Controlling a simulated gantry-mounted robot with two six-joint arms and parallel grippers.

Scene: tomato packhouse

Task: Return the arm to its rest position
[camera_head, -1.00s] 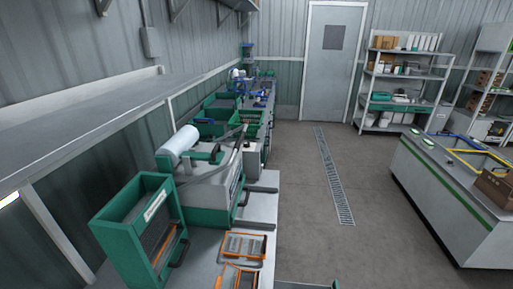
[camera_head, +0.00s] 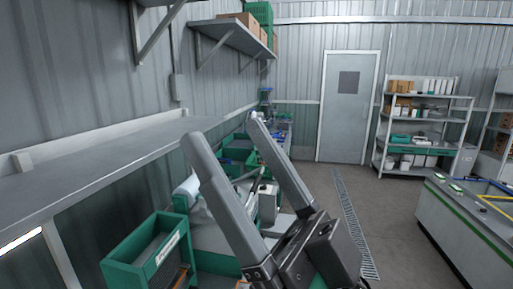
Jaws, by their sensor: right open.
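My right gripper (camera_head: 222,130) is raised in the middle of the view, with its two long grey fingers pointing up and to the left. The fingers are spread apart and nothing is between them. The gripper's dark body is at the lower middle. It stands in front of the workbench and hides part of the machines there. My left gripper is not in view.
A long grey shelf (camera_head: 100,176) runs along the left wall. A green labelled bin (camera_head: 137,258) and a white roll (camera_head: 187,190) are on the bench below. Clear floor (camera_head: 400,215) lies between the bench and a white counter (camera_head: 455,235). A door (camera_head: 348,125) is at the back.

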